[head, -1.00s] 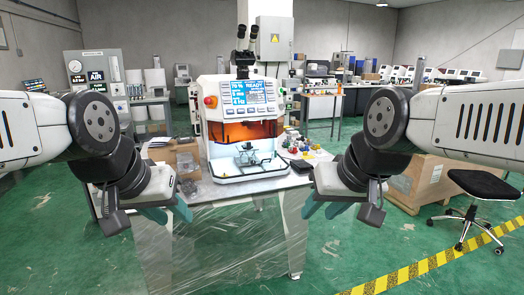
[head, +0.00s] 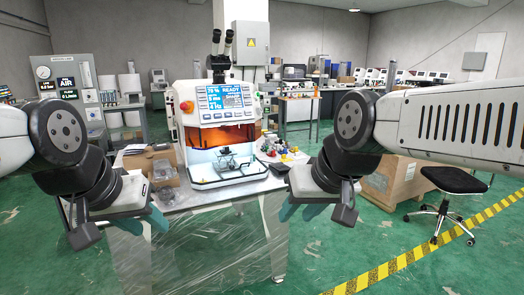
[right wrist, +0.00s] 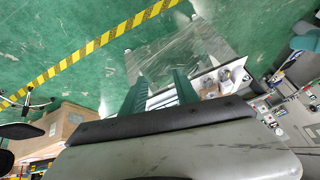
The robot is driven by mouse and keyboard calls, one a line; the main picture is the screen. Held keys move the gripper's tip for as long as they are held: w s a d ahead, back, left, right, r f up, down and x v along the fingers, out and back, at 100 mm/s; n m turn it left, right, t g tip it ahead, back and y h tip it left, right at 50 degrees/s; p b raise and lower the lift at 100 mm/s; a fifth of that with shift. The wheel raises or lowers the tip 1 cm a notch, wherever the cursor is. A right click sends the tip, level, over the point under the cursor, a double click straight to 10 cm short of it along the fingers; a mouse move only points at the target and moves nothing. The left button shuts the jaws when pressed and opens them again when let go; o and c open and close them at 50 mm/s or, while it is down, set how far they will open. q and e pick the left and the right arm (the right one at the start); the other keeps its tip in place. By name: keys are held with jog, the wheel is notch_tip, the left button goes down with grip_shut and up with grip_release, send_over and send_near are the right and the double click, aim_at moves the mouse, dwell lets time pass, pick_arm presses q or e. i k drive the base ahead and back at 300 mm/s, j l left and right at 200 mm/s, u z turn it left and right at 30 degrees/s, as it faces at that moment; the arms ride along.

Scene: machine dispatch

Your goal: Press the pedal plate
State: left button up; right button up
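I cannot make out a pedal plate in either view. A white machine (head: 222,125) with a lit screen and an orange window stands on the table (head: 190,200), and clear plastic film hangs over the table's front. My left gripper (head: 144,222) is in front of the table's left part, its teal fingers apart and empty. My right gripper (head: 300,209) is in front of the table's right part. The right wrist view shows its two teal fingers (right wrist: 160,93) apart with nothing between them.
Cardboard boxes (head: 150,160) and small coloured parts (head: 278,152) lie on the table. A large carton (head: 402,180) and a black stool (head: 450,183) stand at the right. Yellow-black tape (head: 410,259) crosses the green floor, which is clear in front of the stool.

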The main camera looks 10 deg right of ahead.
aim_at(282, 167)
jog(key=i+l+u, duration=0.2)
jog(key=i+l, duration=0.75)
jog(key=i+l+u, duration=0.25)
jog(key=i+l, duration=0.75)
jog(key=l, duration=0.1)
